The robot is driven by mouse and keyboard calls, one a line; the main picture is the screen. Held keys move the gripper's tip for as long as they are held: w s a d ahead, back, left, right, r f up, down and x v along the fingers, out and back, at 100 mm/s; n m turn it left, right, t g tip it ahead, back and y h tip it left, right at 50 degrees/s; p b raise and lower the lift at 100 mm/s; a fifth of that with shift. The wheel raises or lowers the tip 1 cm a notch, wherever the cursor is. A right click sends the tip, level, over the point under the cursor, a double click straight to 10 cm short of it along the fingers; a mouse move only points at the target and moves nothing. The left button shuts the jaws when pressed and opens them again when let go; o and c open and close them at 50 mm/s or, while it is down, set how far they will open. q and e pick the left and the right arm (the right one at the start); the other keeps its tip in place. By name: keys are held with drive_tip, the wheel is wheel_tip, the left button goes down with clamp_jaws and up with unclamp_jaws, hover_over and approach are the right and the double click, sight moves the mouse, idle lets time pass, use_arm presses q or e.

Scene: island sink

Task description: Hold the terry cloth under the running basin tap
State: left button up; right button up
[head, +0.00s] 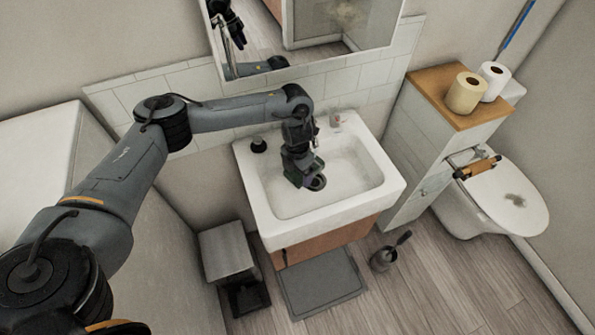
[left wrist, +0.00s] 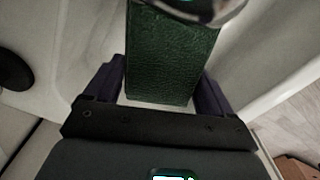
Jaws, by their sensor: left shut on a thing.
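The terry cloth (left wrist: 170,55) is a dark green, textured, folded block. It sits between the two fingers of my left gripper (head: 303,178), which is shut on it. In the head view my left gripper points down into the white basin (head: 345,205), over its middle, and covers most of the cloth. A rounded chrome part, seemingly the tap (left wrist: 205,8), is at the top edge of the left wrist view, at the far end of the cloth. My arm mostly hides the tap in the head view. I cannot tell whether water runs. My right gripper is not in view.
A dark round item (head: 258,145) and a small pinkish item (head: 335,118) stand on the basin's back rim. A mirror (head: 330,25) hangs above. A wooden-topped cabinet (head: 440,88) with two rolls and a toilet (head: 505,200) stand to the right. A bin (head: 228,253) stands left below.

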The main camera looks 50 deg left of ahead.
sight(295, 179)
use_arm(q)
drive_tip(key=shift+s+d+r+p, duration=0.1)
drive_tip(key=shift+s+d+p, duration=0.25)
drive_tip(key=shift+p, duration=0.25)
drive_tip(key=shift+s+d+p, duration=0.55)
drive_tip(key=shift+s+p, duration=0.25)
drive_tip(key=shift+s, duration=0.1)
drive_tip(key=shift+s+d+p, duration=0.75)
drive_tip(key=shift+s+p, duration=0.1)
drive_tip(key=shift+s, duration=0.15)
drive_tip(key=shift+s+d+p, duration=0.75)
drive_tip(key=shift+s+p, duration=0.05)
drive_tip(key=shift+s, duration=0.2)
